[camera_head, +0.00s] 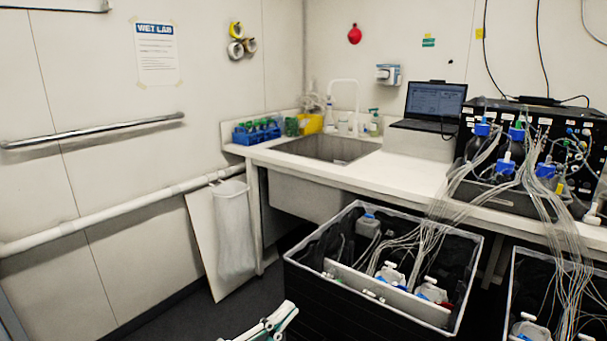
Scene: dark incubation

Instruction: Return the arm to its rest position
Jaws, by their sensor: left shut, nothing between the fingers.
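My left gripper (284,314) shows at the bottom edge, left of the middle. Only its pale end is in the picture, with dark and green parts; the rest of the arm is cut off below. It is shut and empty, above the dark floor and in front of the near black crate (350,310). It looks apart from the crate, though the gap in depth is hard to judge. I do not see my right gripper.
The crate holds white-capped bottles with many thin tubes running up to the black instrument (545,125) on the white bench (400,172). A second crate (513,285) stands at right. A sink (330,148), laptop (436,100) and hanging bag (235,230) lie beyond. Floor at left is clear.

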